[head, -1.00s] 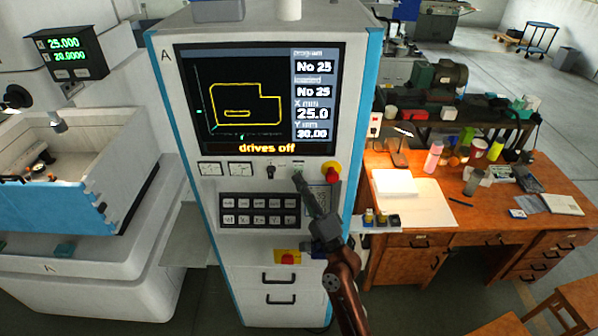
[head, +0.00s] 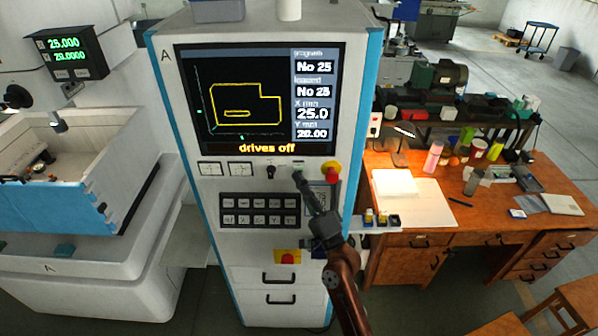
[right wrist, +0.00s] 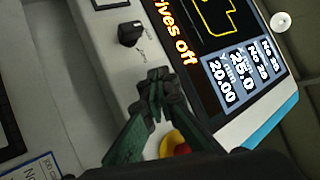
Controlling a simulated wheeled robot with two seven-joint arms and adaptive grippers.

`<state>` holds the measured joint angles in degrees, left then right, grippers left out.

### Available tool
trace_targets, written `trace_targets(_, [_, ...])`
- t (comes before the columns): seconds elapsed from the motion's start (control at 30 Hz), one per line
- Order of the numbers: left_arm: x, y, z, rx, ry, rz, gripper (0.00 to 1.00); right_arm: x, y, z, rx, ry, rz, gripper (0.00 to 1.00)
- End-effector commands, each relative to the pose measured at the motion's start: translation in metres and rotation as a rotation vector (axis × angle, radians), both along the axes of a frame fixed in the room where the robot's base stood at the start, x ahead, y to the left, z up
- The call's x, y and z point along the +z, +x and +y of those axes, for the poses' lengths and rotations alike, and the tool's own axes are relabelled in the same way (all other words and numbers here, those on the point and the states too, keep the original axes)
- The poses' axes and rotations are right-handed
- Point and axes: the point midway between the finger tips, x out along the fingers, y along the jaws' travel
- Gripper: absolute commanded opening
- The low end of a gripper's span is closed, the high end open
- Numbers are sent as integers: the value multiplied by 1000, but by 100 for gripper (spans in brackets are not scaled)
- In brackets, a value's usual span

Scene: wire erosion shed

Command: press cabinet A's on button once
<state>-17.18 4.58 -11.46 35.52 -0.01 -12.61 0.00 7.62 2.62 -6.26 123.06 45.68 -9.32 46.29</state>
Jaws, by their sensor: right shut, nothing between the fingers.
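Cabinet A (head: 165,100) is a white control cabinet with blue edges. Its screen (head: 240,100) reads "drives off" and No 25. My right gripper (head: 299,178) is shut and empty, its fingertips at the panel just below the screen, between the black rotary knob (head: 271,172) and the red mushroom button on yellow (head: 331,170). A small labelled spot with a greenish tint (head: 298,164) shows just above the fingertips. In the right wrist view the closed fingers (right wrist: 158,75) cover that part of the panel. I cannot tell whether they touch it. My left gripper is not in view.
A dark keypad (head: 259,210) sits below the fingertips. Another red button on a yellow plate (head: 287,257) is lower down. A small shelf with little bottles (head: 380,222) juts out at the right. A wooden desk (head: 420,240) stands beyond it.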

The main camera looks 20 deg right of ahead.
Motion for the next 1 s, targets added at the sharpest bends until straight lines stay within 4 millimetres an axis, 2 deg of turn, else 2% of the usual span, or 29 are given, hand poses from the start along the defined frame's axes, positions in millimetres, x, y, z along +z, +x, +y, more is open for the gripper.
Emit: trace_targets(1.0, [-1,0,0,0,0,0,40,0,7,-2,0,0,0,0])
